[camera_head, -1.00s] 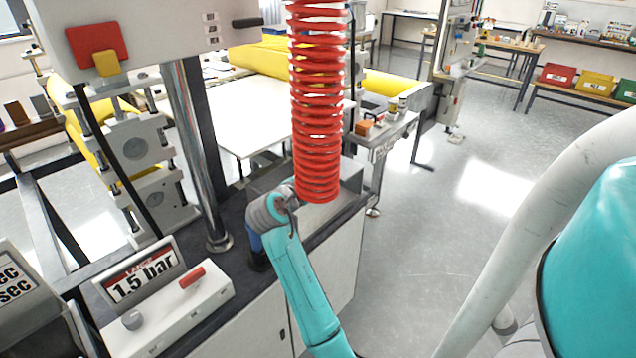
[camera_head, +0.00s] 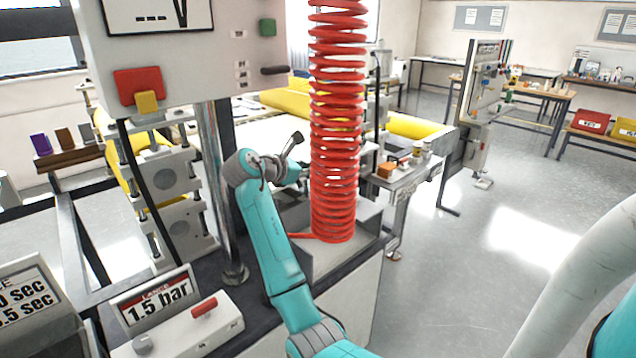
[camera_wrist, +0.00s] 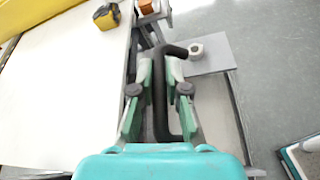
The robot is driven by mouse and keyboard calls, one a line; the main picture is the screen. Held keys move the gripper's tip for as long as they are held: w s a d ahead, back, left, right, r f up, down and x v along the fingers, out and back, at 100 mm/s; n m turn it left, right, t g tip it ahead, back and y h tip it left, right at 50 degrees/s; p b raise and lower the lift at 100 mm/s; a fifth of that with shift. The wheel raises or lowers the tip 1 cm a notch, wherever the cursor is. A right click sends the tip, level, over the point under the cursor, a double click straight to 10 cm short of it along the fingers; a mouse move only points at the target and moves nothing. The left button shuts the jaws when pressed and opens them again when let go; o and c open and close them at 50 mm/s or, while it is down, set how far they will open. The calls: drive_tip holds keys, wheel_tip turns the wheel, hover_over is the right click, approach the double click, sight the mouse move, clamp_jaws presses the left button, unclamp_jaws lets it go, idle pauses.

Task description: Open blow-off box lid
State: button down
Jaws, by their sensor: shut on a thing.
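The grey blow-off box (camera_head: 345,252) stands on the dark bench top, partly behind the red coiled hose. My gripper (camera_head: 300,172) is above and behind its left part, with the hose hiding some of that area. In the wrist view my gripper (camera_wrist: 160,78) has its green fingers on both sides of a black bar handle (camera_wrist: 186,118) and is shut on it. A pale panel (camera_wrist: 215,105) shows just right of the handle. I cannot tell the lid's exact angle.
The red coiled hose (camera_head: 335,150) hangs close to my gripper and in front of the box. A steel post (camera_head: 222,190) stands to the left. A 1.5 bar panel (camera_head: 155,300) is at front left. Open floor (camera_head: 480,270) lies to the right.

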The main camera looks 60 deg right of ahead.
drive_tip(key=shift+w+d+r, duration=0.15)
drive_tip(key=shift+w+r, duration=0.1)
drive_tip(key=shift+w, duration=0.35)
drive_tip(key=shift+w+d+r, duration=0.1)
drive_tip(key=shift+w+r, duration=0.15)
drive_tip(key=shift+w, duration=0.35)
drive_tip(key=c, duration=1.4)
unclamp_jaws()
drive_tip(key=shift+c, duration=0.2)
